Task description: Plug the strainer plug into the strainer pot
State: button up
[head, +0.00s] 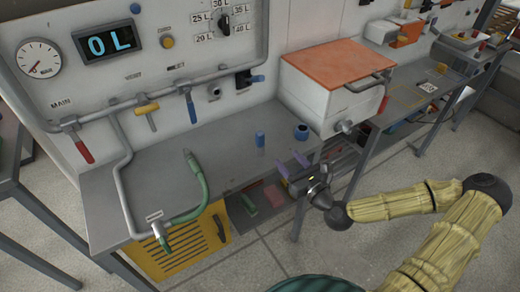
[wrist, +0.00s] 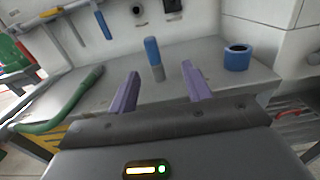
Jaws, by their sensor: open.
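The strainer plug, a small upright cylinder with a blue upper part and grey lower part (head: 260,140), stands on the grey bench. It also shows in the wrist view (wrist: 152,52), between and beyond my fingertips. The strainer pot, a short blue cylinder with a dark round opening (head: 301,132), stands to its right on the bench. The pot appears right of my fingers in the wrist view (wrist: 237,59). My gripper (head: 290,161) has two purple fingers spread apart with nothing between them. It is at the bench's front edge, short of the plug and the pot.
A white box with an orange lid (head: 335,90) stands right of the pot. A green hose (head: 201,190) curves over the bench's left part. Pipes with red, yellow and blue handles run along the back panel (head: 146,108). The bench between hose and plug is clear.

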aim_at(257, 134)
jog(key=shift+w+a+f+b, duration=0.1)
jog(key=shift+a+f+b, duration=0.2)
jog(key=shift+b, duration=1.35)
jog(key=shift+a+b, duration=0.35)
jog(key=shift+b, duration=0.9)
jog(key=x, duration=0.9)
jog(key=shift+w+a+r+b, duration=0.2)
jog(key=shift+a+r+b, duration=0.1)
jog(key=shift+a, duration=0.1)
jog(key=shift+a+x, duration=0.25)
jog(key=shift+x, duration=2.4)
jog(key=shift+s, duration=0.25)
